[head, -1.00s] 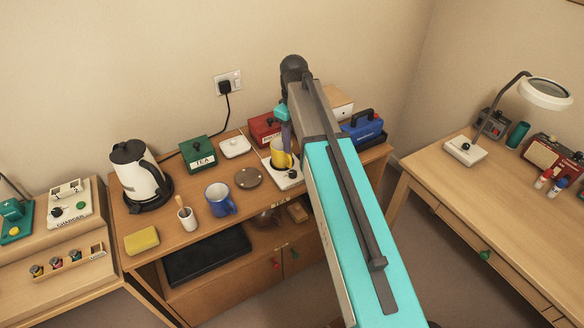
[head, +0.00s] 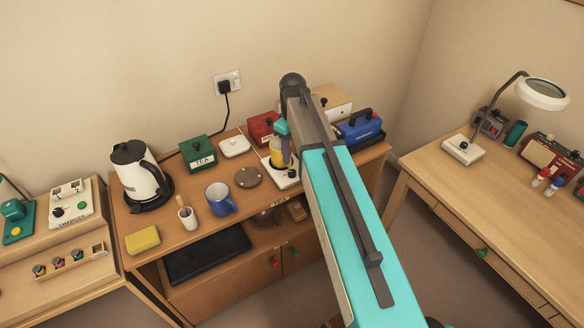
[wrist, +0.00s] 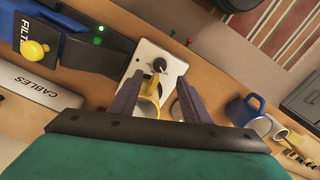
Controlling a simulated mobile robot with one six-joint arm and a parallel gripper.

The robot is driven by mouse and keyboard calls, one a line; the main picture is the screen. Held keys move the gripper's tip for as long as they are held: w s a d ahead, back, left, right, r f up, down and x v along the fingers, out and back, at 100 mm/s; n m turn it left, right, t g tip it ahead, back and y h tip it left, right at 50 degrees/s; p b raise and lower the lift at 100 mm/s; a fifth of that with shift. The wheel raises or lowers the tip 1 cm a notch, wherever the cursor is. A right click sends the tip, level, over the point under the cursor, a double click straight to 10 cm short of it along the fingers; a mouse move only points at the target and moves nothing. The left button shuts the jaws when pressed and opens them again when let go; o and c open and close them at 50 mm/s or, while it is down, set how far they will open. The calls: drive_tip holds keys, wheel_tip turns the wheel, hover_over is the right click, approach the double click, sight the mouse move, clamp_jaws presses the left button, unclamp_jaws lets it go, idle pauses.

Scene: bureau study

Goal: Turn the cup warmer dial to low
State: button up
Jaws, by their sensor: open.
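The cup warmer is a pale square plate (wrist: 172,70) on the low wooden cabinet. Its black dial (wrist: 159,65) faces up near the plate's front edge; I cannot read its setting. In the head view the plate (head: 291,183) and dial (head: 292,174) show beside my arm. A yellow mug (wrist: 150,88) stands on the warmer, also in the head view (head: 275,156), partly hidden by my gripper. My gripper (wrist: 161,80) is open and empty, its two purple fingers over the warmer on either side of the mug, pointing towards the dial.
A blue mug (head: 220,198), a round brown coaster (head: 248,177), a white lidded dish (head: 235,146) and a green tea box (head: 200,152) stand left of the warmer. A red box (head: 262,127) is behind it. A blue box (head: 360,128) stands to the right.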

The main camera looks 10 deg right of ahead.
sight(293, 172)
drive_tip(key=shift+f+p, duration=1.25)
drive_tip(key=shift+f, duration=3.2)
drive_tip(key=shift+c, duration=0.4)
drive_tip(key=c, duration=1)
drive_tip(key=shift+o, duration=0.2)
